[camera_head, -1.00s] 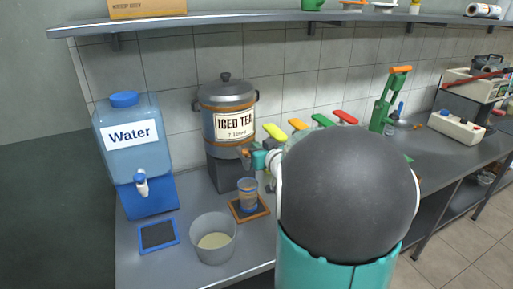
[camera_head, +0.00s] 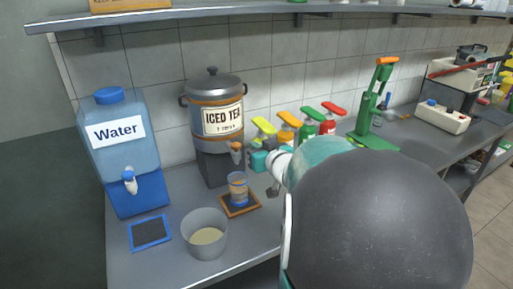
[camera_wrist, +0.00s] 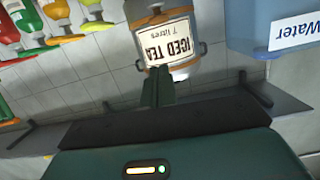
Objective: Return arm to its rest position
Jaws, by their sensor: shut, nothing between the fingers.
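My arm fills the lower right of the head view, with a dark round joint and teal links. Its far end reaches toward the counter just right of the iced tea dispenser (camera_head: 215,125). My gripper is mostly hidden behind the arm there. In the wrist view, where the scene appears upside down, my gripper (camera_wrist: 158,86) shows as dark green fingers shut together and empty. They overlap the iced tea dispenser (camera_wrist: 165,40) in that picture, with no contact to be seen.
A cup (camera_head: 238,188) of tea stands on a wooden-edged coaster beneath the dispenser tap. A grey bucket (camera_head: 205,235), a blue-framed pad (camera_head: 150,233) and the water dispenser (camera_head: 122,150) are to the left. Several bottles, a green press (camera_head: 372,110) and a shelf (camera_head: 250,18) are behind.

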